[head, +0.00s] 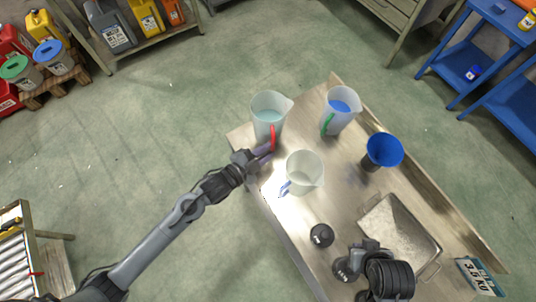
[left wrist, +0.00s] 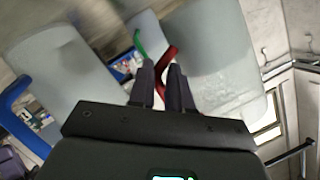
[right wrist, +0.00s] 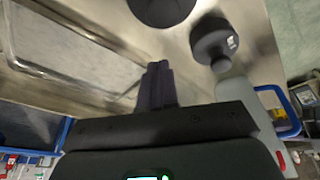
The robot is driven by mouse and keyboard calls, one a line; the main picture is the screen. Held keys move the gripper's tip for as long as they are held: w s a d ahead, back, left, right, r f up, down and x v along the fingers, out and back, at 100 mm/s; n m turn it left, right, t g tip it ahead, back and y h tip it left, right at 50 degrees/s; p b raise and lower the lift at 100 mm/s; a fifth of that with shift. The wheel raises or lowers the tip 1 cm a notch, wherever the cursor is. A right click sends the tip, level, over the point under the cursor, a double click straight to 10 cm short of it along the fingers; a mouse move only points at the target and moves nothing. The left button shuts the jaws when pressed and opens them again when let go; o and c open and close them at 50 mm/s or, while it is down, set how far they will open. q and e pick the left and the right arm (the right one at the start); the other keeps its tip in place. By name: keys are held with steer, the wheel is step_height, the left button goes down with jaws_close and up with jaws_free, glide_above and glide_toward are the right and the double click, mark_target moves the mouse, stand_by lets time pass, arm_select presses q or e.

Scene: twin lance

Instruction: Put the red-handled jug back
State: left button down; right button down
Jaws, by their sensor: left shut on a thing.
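The red-handled jug (head: 267,108) is a clear, pale jug with bluish liquid, upright at the far left corner of the metal table (head: 345,190). I cannot tell whether it touches the tabletop. My left gripper (head: 266,149) is shut on its red handle (head: 272,136). The left wrist view shows the handle (left wrist: 166,64) between the fingers (left wrist: 163,72) and the jug body (left wrist: 222,55) to the right. My right gripper (right wrist: 157,70) is shut and empty above the table's near part. Its fingers are hidden in the head view.
A green-handled jug (head: 340,108) with blue liquid stands to the right. A blue-handled jug (head: 306,172) stands nearer. A blue funnel (head: 384,151), a metal tray (head: 400,235), a black-capped item (head: 321,235) and a "3.5 KG" display (head: 480,276) are also on the table.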

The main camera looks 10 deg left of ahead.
arm_select(q)
steer(key=shift+f, duration=0.75)
steer(key=shift+w+f+b, duration=0.1)
steer(key=shift+f+b, duration=0.4)
steer(key=shift+f, duration=1.4)
arm_select(e)
steer(key=shift+a+f, duration=0.15)
steer(key=shift+f, duration=0.5)
arm_select(q)
steer(key=shift+f, duration=0.15)
steer(key=c, duration=1.5)
jaws_free()
steer(key=shift+f, duration=0.2)
arm_select(e)
steer(key=shift+f, duration=0.1)
arm_select(q)
steer(key=o, duration=0.5)
steer(key=shift+c, duration=0.2)
steer(key=shift+r, duration=0.15)
